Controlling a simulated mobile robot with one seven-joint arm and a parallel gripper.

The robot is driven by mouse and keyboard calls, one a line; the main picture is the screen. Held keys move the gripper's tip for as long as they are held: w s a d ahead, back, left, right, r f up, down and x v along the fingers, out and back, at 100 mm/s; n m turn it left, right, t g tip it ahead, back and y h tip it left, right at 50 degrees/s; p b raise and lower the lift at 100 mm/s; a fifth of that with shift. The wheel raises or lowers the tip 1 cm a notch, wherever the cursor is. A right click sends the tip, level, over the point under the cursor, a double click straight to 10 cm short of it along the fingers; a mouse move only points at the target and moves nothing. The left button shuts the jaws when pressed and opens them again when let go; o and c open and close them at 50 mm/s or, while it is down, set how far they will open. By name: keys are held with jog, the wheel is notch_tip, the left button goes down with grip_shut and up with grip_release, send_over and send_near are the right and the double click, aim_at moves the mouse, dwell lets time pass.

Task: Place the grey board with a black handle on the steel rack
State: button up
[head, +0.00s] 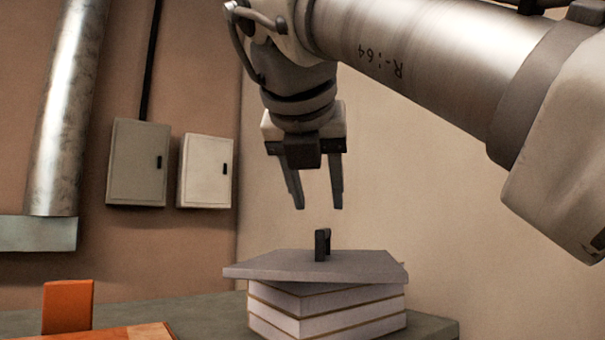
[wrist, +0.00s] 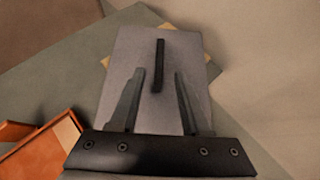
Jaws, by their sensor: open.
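The grey board (head: 285,267) lies flat on top of a stack of white blocks or books (head: 330,311), its edges overhanging the stack. Its black handle (head: 322,244) stands up from the middle of the board. My gripper (head: 319,207) is open and empty, pointing down above the handle with a gap between. In the wrist view the board (wrist: 134,60) fills the middle, and the handle (wrist: 159,66) lies ahead of and between the open fingers of my gripper (wrist: 160,72). I cannot make out a steel rack in either view.
The stack stands on a grey-green table (head: 220,312). An orange object (head: 68,306) and an orange surface (head: 135,333) are at the lower left. Two wall boxes (head: 138,163) and a metal duct (head: 65,110) are on the back wall. The space around the handle is clear.

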jog(key=shift+v, duration=1.9)
